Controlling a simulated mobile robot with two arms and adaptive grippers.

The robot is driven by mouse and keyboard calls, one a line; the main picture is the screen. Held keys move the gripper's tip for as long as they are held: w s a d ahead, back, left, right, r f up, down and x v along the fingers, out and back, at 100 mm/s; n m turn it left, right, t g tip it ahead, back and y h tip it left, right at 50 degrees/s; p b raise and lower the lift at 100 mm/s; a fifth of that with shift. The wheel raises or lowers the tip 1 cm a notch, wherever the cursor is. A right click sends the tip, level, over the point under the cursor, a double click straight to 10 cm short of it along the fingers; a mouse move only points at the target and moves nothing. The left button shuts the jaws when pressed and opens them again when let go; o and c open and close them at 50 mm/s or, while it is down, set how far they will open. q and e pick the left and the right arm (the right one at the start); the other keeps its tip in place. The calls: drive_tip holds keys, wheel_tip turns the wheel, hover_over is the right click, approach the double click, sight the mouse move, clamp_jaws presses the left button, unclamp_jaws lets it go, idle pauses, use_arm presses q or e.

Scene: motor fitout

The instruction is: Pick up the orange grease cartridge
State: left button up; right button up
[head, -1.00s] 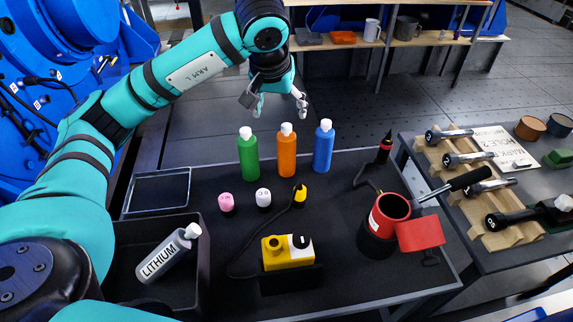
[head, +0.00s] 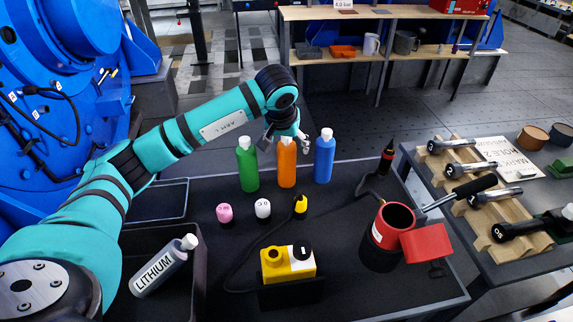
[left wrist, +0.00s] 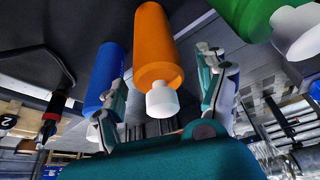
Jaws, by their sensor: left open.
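The orange grease cartridge (head: 287,168) stands upright on the dark cart top, between the green cartridge (head: 247,167) on its left and the blue cartridge (head: 323,160) on its right. My left gripper (head: 286,147) is behind the orange cartridge's upper part in the head view. In the left wrist view the orange cartridge (left wrist: 158,48) with its white cap lies between the two spread fingers (left wrist: 160,100). The fingers are open, and I cannot tell if either touches it. The blue cartridge (left wrist: 106,78) is close beside one finger. My right gripper is not in view.
Pink (head: 225,213) and white (head: 263,209) small capped items stand in front of the cartridges. A yellow block (head: 288,264), a red cup (head: 394,222) and a black bin (head: 197,282) holding a LITHIUM cartridge (head: 163,268) are nearer. A tool rack (head: 487,190) is right.

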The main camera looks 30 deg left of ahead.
use_arm(q)
drive_tip(key=x, duration=0.2)
drive_tip(key=shift+w+f, duration=0.3)
drive_tip(key=shift+f, duration=0.05)
drive_tip(key=shift+r, duration=0.1)
clamp_jaws()
